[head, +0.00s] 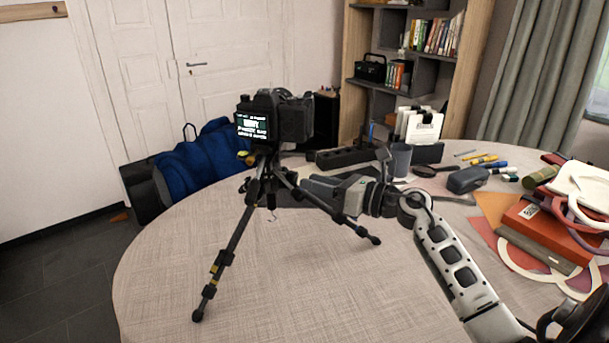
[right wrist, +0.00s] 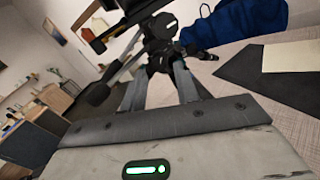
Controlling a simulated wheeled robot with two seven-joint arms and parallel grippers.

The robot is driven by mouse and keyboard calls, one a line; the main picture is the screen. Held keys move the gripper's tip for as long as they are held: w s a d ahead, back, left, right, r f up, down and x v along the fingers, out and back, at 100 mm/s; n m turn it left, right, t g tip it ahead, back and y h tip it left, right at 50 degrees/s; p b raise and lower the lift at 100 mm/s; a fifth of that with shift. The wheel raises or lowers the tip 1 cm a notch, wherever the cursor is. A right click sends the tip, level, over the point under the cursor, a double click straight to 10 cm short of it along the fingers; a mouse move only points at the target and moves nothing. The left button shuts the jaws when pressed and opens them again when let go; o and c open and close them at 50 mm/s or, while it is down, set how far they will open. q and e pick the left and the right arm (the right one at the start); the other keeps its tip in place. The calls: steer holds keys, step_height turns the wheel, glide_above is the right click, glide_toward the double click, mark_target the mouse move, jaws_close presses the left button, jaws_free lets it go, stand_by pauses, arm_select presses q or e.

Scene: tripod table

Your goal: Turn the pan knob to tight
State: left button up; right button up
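A black camera (head: 270,118) with a lit screen sits on a black tripod (head: 232,240), which stands on the table with its legs spread. My right gripper (head: 287,181) reaches in from the right at the tripod's upper part, below the camera. In the right wrist view its two fingers (right wrist: 161,78) stand apart, with dark tripod parts (right wrist: 160,52) between and beyond the tips. I cannot make out the pan knob clearly, nor whether the fingers touch it. A small yellow-marked part (head: 243,155) shows left of the tripod head. My left gripper is not in view.
The round table (head: 300,290) is clear at the front. A grey cup (head: 400,160), a dark case (head: 467,180), pens and red books (head: 545,235) lie to the right. A blue bag (head: 205,160) is behind the tripod at left.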

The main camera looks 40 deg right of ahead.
mark_target(296, 178)
steer(key=shift+x, duration=1.6)
jaws_close()
